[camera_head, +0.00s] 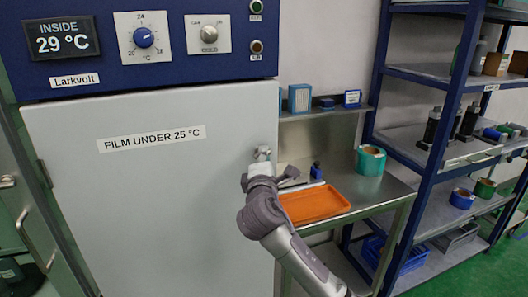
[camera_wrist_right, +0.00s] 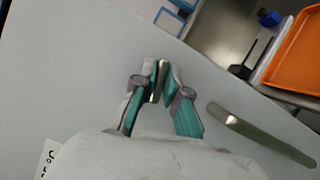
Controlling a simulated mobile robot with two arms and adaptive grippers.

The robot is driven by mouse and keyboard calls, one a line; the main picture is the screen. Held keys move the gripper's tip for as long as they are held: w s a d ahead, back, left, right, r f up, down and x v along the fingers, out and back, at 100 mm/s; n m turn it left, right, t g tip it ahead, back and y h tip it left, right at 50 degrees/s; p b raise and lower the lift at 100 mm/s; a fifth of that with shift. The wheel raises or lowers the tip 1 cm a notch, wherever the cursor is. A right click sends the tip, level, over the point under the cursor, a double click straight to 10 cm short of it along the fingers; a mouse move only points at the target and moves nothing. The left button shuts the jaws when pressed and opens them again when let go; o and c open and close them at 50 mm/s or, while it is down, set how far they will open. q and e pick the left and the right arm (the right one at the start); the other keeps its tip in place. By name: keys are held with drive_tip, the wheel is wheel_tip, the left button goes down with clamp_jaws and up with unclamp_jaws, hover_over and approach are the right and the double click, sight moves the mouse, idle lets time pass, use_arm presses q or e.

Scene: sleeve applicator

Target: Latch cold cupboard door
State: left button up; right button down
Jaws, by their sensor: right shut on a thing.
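The cold cupboard door (camera_head: 150,200) is a large pale grey panel labelled "FILM UNDER 25 °C". It looks flush, or nearly flush, with the blue cupboard front above it. My right gripper (camera_head: 262,153) is at the door's right edge. In the right wrist view, its teal-padded fingers (camera_wrist_right: 162,82) are shut on a small metal latch piece (camera_wrist_right: 157,84). The fingers hide part of this piece, and I cannot tell whether it is engaged. A long metal bar handle (camera_wrist_right: 262,137) lies on the door beside the gripper. My left gripper is not in view.
The blue control panel (camera_head: 130,75) reads "INSIDE 29 °C" and has two dials. A steel bench to the right holds an orange tray (camera_head: 315,204) and a teal roll (camera_head: 370,162). Blue-framed shelves (camera_head: 445,150) stand further right. Green floor shows at the lower right.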

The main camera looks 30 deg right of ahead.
drive_tip(key=shift+m+g+p, duration=0.5)
drive_tip(key=shift+m+p, duration=0.15)
drive_tip(key=shift+m, duration=0.55)
drive_tip(key=c, duration=1.2)
unclamp_jaws()
drive_tip(key=v, duration=1.2)
